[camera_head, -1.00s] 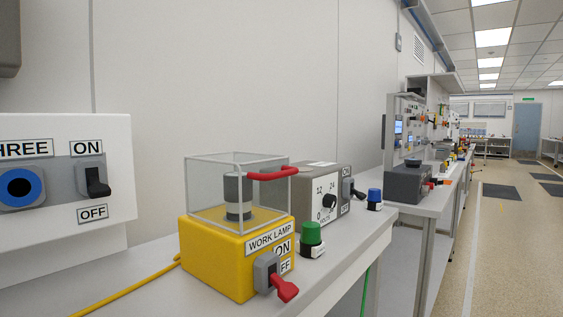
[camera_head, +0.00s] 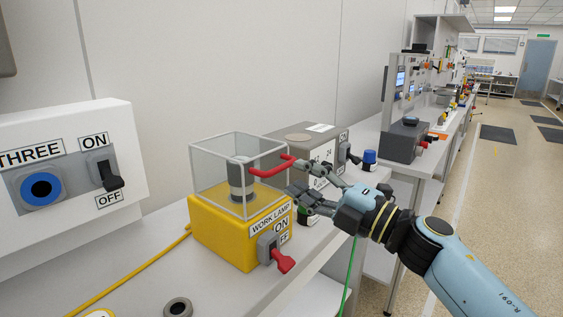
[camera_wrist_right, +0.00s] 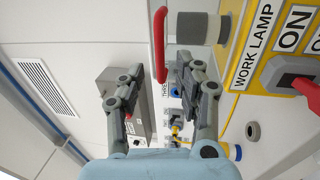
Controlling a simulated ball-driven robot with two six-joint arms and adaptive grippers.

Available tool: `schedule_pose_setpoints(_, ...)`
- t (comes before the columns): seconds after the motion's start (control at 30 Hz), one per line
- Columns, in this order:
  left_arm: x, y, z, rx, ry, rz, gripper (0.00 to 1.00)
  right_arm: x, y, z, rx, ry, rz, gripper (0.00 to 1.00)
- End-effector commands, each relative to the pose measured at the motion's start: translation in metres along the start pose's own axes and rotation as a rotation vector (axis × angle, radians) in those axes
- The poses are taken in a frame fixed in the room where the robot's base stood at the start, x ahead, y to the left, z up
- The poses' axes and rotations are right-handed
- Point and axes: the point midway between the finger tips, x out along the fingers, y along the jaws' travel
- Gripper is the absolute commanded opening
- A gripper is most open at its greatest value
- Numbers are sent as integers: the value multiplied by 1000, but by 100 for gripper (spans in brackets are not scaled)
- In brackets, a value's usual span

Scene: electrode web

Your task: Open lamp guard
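The lamp guard (camera_head: 213,175) is a clear box with pale edges, sitting down over the grey lamp (camera_head: 239,182) on the yellow work lamp base (camera_head: 215,232). Its red handle (camera_head: 271,172) sticks out on the right side. My right gripper (camera_head: 295,177) is open beside the handle's right end. My left gripper is not in view.
The switch with a red lever (camera_head: 284,262) is on the base's front. A grey volts box (camera_head: 295,140) stands behind the guard, and a blue-capped knob (camera_head: 370,158) to its right. A THREE panel (camera_head: 75,125) is at the left. A yellow cable (camera_head: 130,270) crosses the bench.

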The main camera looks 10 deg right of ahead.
Motion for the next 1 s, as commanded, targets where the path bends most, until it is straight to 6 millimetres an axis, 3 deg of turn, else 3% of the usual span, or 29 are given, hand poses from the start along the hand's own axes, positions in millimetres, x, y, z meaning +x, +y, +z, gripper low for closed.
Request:
schedule_pose_setpoints(0.1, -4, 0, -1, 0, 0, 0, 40, 24, 2, 0, 1, -1, 3, 34)
schedule_pose_setpoints(0.3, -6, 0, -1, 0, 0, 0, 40, 48, 0, 0, 2, -2, 1, 34)
schedule_pose_setpoints(0.67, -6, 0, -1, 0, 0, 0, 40, 53, 0, 0, 1, -1, -1, 34)
schedule_pose_setpoints(0.9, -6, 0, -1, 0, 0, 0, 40, 53, 0, 0, 1, -1, -1, 3)
schedule_pose_setpoints(1.0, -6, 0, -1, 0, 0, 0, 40, 53, 0, 0, 1, -1, -1, 0)
